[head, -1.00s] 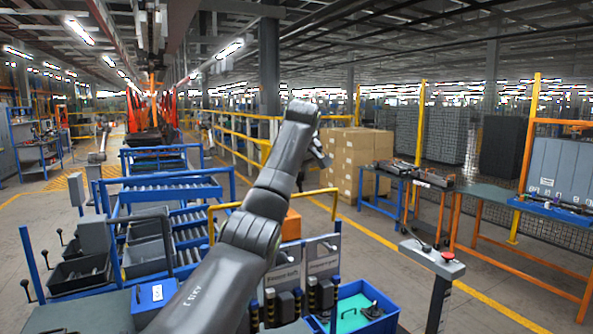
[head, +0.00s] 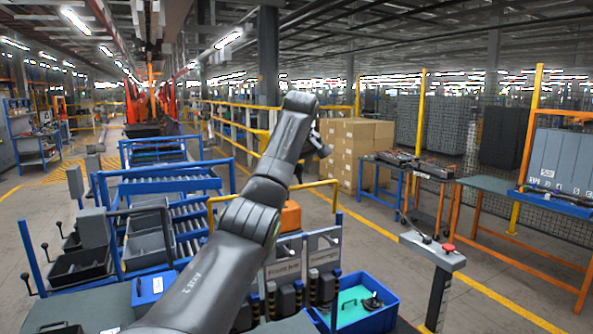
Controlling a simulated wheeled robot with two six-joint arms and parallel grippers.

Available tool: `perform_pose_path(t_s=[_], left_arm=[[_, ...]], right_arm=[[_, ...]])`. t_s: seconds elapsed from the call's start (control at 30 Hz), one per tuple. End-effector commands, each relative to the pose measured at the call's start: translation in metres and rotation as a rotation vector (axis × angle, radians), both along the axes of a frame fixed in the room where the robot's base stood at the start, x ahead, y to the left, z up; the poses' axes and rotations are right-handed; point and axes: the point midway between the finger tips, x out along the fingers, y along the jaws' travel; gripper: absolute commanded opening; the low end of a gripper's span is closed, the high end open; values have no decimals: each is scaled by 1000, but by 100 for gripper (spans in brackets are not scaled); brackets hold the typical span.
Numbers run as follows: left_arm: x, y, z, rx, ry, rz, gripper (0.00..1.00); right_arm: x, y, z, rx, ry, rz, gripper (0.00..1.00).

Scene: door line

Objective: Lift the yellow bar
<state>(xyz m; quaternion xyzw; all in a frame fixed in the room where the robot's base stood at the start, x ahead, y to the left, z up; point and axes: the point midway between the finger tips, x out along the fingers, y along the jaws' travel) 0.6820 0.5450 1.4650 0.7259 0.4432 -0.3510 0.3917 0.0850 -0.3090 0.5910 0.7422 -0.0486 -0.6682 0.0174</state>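A yellow bar (head: 318,185) runs across the top of the workstation in front of me. Its middle is hidden behind my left arm, and its left end (head: 211,208) shows on the other side and bends down. My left arm reaches up from the bottom left, and its end stands above the bar in the picture. My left gripper (head: 319,148) shows only as a small dark shape beside the last arm link, apart from the bar in the picture. Its fingers are mostly hidden, so I cannot tell whether they are open. My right gripper is not in view.
A blue bin (head: 385,318) stands below the bar at right. A post with a red button (head: 448,247) is right of it. Blue roller racks (head: 170,186) stand at left, cardboard boxes (head: 352,145) behind. Clear floor lies at right, along a yellow line.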

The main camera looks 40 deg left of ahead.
Motion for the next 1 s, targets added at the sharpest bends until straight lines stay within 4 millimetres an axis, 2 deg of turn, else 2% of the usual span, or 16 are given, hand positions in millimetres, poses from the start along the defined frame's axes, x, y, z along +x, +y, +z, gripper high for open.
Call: perform_pose_path(t_s=[0.27, 0.37, 0.63, 1.0], left_arm=[[-4, -4, 10, 2, -5, 0, 52], [-9, -11, 23, 1, -7, -1, 52], [-31, -32, 73, 1, -6, -1, 52], [-51, -53, 121, -1, -2, -2, 52]], right_arm=[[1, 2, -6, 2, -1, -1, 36], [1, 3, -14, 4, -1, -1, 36], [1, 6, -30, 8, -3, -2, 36], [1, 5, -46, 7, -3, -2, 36]])
